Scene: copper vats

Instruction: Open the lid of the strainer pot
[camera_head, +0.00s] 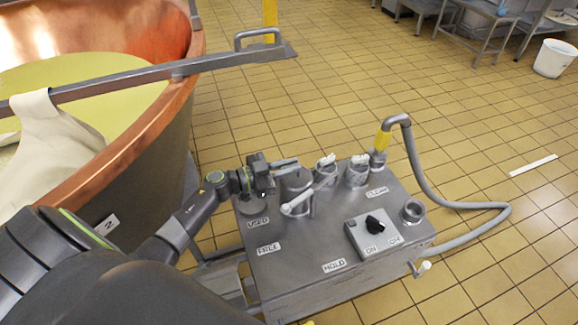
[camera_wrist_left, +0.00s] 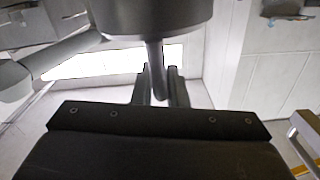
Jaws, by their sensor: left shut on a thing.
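The strainer pot appears to be the grey cylinder (camera_head: 297,184) at the back left of the grey metal box; its lid looks closed, though the view is small. My left gripper (camera_head: 284,164) reaches in from the left at the top of this pot. In the left wrist view, a thin grey bar (camera_wrist_left: 155,72) sticks out from a round grey part (camera_wrist_left: 150,14), likely the lid. The fingers of my left gripper (camera_wrist_left: 160,88) are shut on this bar, one on each side. My right gripper is not in view.

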